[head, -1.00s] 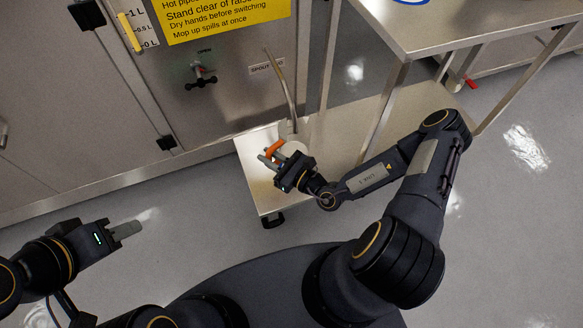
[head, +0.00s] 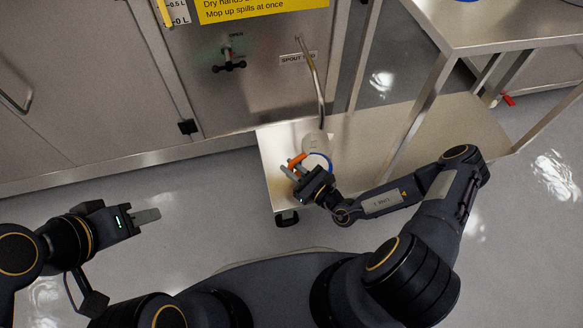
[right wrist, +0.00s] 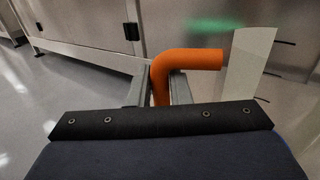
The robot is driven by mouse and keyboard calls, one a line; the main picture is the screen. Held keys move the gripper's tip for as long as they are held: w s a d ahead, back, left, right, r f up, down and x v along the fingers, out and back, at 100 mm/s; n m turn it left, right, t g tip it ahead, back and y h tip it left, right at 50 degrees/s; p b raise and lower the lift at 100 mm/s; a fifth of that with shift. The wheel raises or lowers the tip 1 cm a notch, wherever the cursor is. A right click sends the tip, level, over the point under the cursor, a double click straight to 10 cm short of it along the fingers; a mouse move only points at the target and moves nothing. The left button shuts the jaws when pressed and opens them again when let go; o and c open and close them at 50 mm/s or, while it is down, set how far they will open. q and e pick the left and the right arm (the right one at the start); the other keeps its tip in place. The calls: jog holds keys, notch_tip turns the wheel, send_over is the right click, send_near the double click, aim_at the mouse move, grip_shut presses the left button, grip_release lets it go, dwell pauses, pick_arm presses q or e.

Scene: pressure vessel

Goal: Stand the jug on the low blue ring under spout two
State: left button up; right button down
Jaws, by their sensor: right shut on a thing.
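The pale, translucent jug (head: 314,144) with an orange handle (head: 297,159) is over the low shelf below the curved pipe of spout two (head: 315,75). My right gripper (head: 298,168) is shut on the handle, which also shows between the fingers in the right wrist view (right wrist: 160,82). The jug body (right wrist: 250,75) is right of the handle there. Part of the blue ring (head: 329,165) shows beside the jug's lower near-right side. I cannot tell whether the jug touches it. My left gripper (head: 146,216) is empty over the floor at left; its finger gap is not clear.
The low steel shelf (head: 282,185) extends right beneath a taller steel table (head: 480,25). The cabinet behind carries a black valve handle (head: 229,67) with a green glow and a yellow sign (head: 255,8). Open floor lies left of the shelf.

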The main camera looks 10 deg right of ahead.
jog(key=c, duration=1.3)
grip_release()
jog(key=shift+c, duration=0.2)
